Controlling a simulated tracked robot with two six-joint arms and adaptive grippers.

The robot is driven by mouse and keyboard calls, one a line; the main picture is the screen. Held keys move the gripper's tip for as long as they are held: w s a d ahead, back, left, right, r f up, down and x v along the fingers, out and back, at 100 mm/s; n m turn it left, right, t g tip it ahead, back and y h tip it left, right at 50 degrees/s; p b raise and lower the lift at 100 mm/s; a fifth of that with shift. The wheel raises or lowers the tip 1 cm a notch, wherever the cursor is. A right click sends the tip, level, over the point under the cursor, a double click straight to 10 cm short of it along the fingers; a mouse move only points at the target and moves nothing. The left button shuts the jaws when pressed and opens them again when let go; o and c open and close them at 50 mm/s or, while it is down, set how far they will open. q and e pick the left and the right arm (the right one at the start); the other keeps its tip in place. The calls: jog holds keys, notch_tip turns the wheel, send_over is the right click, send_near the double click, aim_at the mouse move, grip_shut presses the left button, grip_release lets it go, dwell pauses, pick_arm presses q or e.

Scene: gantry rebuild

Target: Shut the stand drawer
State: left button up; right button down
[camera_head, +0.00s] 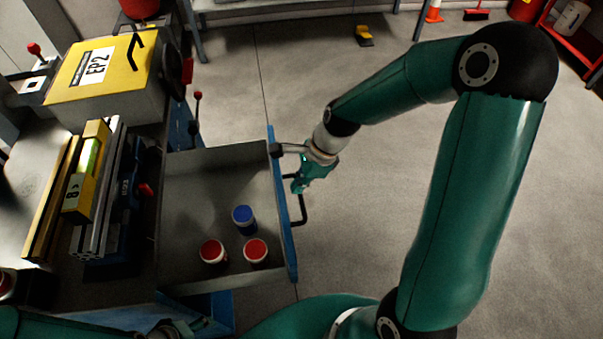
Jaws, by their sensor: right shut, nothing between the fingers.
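The stand drawer (190,175) is pulled out to the right of the stand, with its grey inside showing. Its blue front panel (283,215) carries a black bar handle (302,212) on the outer side. Inside lie a blue-topped jar (243,216) and two red-topped jars (212,251) (256,250). My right gripper (297,185) is shut and empty, outside the drawer front at the upper part of the handle; I cannot tell whether it touches. My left gripper (185,328) shows partly at the bottom edge, and its fingers are unclear.
On the stand are a yellow-topped box (100,65) marked EP2 and a rail with a yellow block (87,170). A red-knobbed lever (196,112) rises beside the drawer's back edge. The floor (380,210) right of the drawer is clear.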

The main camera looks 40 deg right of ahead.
pick_arm(q)
jog(key=shift+f, duration=0.1)
pick_arm(e)
jog(key=shift+x, duration=2.15)
pick_arm(q)
jog(key=shift+s, duration=0.1)
